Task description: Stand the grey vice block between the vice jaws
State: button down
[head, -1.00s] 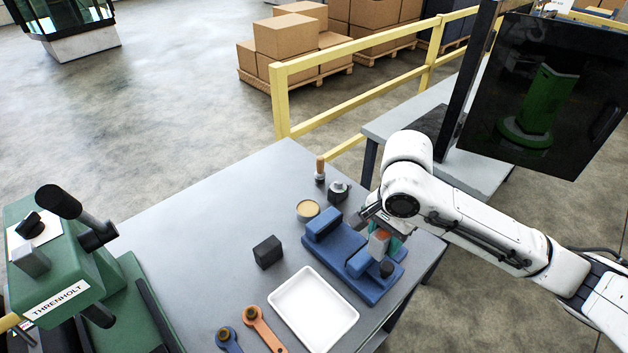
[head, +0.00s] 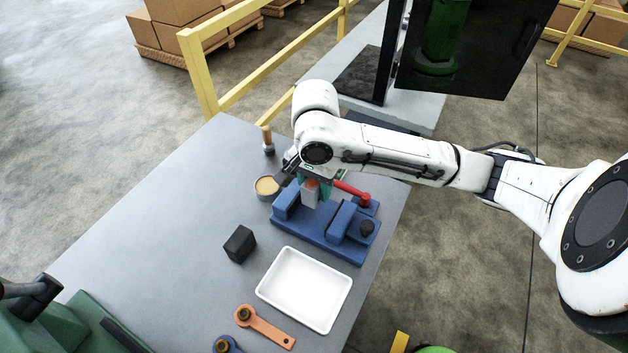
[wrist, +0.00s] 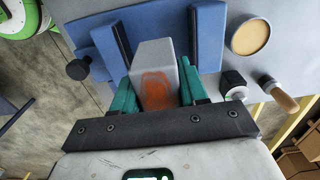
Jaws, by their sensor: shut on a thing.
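The blue vice (head: 300,236) lies on the grey table, with a left jaw (head: 286,204) and a right jaw (head: 341,219). My gripper (head: 313,188) is shut on the grey vice block (head: 310,197), which has an orange patch. In the head view the block hangs upright over the gap, closer to the left jaw. In the wrist view the green fingers grip the block (wrist: 153,52) on both sides, with blue jaws (wrist: 110,48) and (wrist: 207,35) beyond. Whether the block's lower end touches the vice bed cannot be told.
The table's left part is clear.

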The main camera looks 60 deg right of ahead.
jog(key=b, duration=0.5)
send_over(315, 215)
jog(key=shift+f, duration=2.55)
jog(key=shift+f+b, duration=0.5)
jog(key=shift+f, duration=0.6)
jog(key=shift+f, duration=0.3)
jog(key=c, duration=0.5)
grip_release()
notch_tip(315, 215, up, 11)
jog(key=shift+f+p, duration=0.1)
jog(key=shift+p, duration=0.5)
